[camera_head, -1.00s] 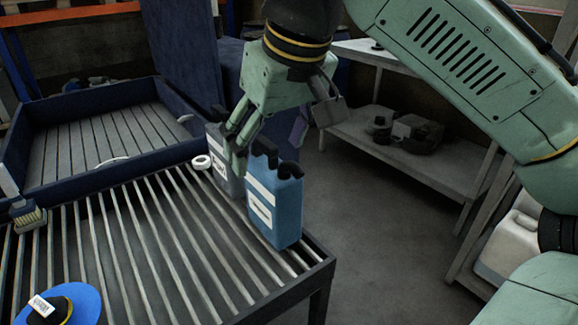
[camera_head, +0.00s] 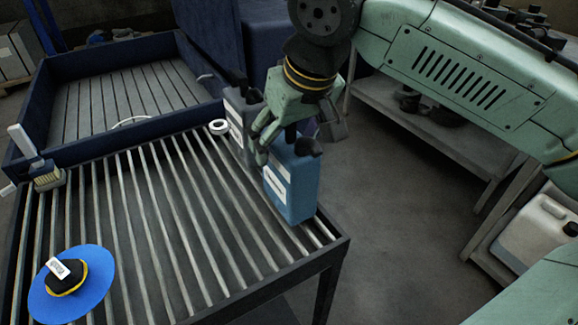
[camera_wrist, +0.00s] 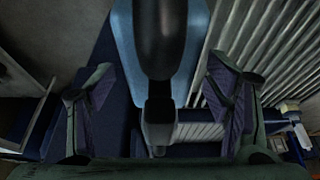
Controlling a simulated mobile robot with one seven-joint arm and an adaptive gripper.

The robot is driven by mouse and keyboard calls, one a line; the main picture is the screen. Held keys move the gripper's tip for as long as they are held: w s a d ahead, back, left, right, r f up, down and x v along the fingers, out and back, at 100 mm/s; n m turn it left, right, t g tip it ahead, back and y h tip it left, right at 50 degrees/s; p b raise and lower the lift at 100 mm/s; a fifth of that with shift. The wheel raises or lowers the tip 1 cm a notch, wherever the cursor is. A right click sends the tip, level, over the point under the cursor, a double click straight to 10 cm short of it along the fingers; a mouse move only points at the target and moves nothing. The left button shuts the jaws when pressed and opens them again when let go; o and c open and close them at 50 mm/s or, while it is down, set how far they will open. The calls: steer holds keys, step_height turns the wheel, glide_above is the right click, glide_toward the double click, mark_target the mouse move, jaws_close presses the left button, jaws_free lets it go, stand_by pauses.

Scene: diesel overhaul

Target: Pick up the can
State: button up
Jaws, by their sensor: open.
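A blue can (camera_head: 292,190) with white labels and a black handle and cap stands upright near the right edge of the slatted table. My gripper (camera_head: 290,138) is open at the top of this can, with one finger beside its left upper edge. In the wrist view the blue can (camera_wrist: 196,45) and its dark handle lie between the two spread fingers of my gripper (camera_wrist: 160,88), with gaps on both sides. A grey can (camera_head: 238,130) with a white label stands just behind and left of the blue one. My gripper partly hides both cans.
The slatted table (camera_head: 150,215) also holds a white tape ring (camera_head: 218,127), a brush (camera_head: 46,178) and a blue disc (camera_head: 98,265) with a black and yellow centre. A dark blue walled tray (camera_head: 165,123) adjoins behind. Open floor lies to the right.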

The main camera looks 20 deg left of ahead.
steer(key=shift+x, duration=0.85)
steer(key=shift+c, duration=0.2)
steer(key=shift+r, duration=0.15)
steer(key=c, duration=1.6)
